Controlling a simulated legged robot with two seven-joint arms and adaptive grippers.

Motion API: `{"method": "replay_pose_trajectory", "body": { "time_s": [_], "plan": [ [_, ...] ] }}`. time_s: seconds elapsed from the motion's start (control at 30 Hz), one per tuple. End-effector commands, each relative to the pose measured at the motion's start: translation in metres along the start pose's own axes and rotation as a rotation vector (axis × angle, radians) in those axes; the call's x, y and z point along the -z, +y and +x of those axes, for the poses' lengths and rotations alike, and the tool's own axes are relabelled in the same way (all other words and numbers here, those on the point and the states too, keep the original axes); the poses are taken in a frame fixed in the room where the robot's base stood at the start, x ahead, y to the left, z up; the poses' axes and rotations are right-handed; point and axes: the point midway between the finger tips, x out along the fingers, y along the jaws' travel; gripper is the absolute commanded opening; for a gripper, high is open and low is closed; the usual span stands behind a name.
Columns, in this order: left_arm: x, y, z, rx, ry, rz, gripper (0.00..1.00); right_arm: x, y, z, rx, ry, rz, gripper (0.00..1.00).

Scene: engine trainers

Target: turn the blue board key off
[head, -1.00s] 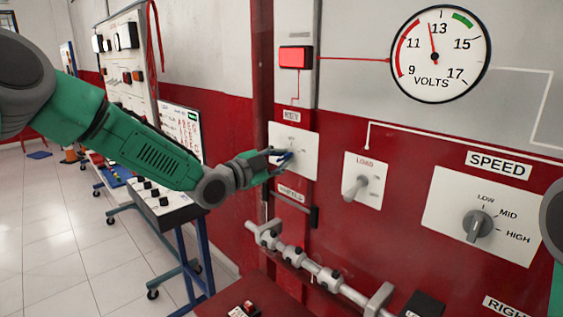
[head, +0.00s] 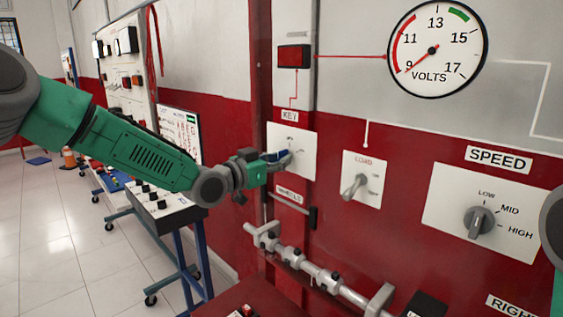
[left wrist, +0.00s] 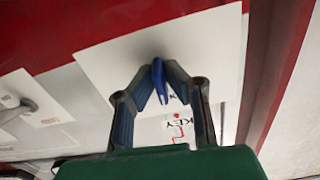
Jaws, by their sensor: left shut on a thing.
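The blue board key (left wrist: 160,82) sits on a white plate (head: 303,165) under the KEY label on the red and grey wall panel. My left gripper (head: 277,158) is at this plate, shut on the key, with a fingertip on each side of it in the left wrist view (left wrist: 160,85). In the head view the fingers hide most of the key. The red indicator lamp (head: 294,56) above the plate looks dark. The volts gauge (head: 437,50) needle points at about 9. My right gripper is not in view.
The LOAD lever plate (head: 376,188) and the SPEED selector (head: 479,221) are to the right of the key. A grey pipe (head: 320,272) with fittings runs below. Trainer stands (head: 160,200) are at the left, beside open tiled floor.

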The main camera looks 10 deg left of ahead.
Motion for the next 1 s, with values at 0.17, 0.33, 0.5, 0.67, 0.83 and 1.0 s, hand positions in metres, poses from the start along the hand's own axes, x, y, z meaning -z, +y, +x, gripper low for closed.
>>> {"method": "replay_pose_trajectory", "body": {
  "time_s": [0.17, 0.33, 0.5, 0.67, 0.83, 1.0],
  "plan": [
    [-0.0031, 0.0000, -0.0006, 0.000, -0.006, -0.060, 0.00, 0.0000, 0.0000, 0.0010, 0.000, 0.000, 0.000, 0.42],
    [-0.0034, -0.0001, -0.0006, 0.000, -0.007, -0.086, 0.00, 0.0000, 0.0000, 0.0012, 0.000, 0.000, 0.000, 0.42],
    [-0.0036, -0.0002, -0.0006, 0.001, -0.007, -0.093, 0.00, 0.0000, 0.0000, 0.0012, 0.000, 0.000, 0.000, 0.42],
    [-0.0038, -0.0002, -0.0006, 0.001, -0.007, -0.093, 0.00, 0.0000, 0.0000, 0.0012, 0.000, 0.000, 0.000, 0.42],
    [-0.0037, -0.0003, -0.0005, 0.001, -0.007, -0.092, 0.28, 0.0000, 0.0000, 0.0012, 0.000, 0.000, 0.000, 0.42],
    [-0.0022, -0.0004, -0.0002, 0.001, -0.004, -0.091, 0.28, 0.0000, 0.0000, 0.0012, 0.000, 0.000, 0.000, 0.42]
  ]
}}
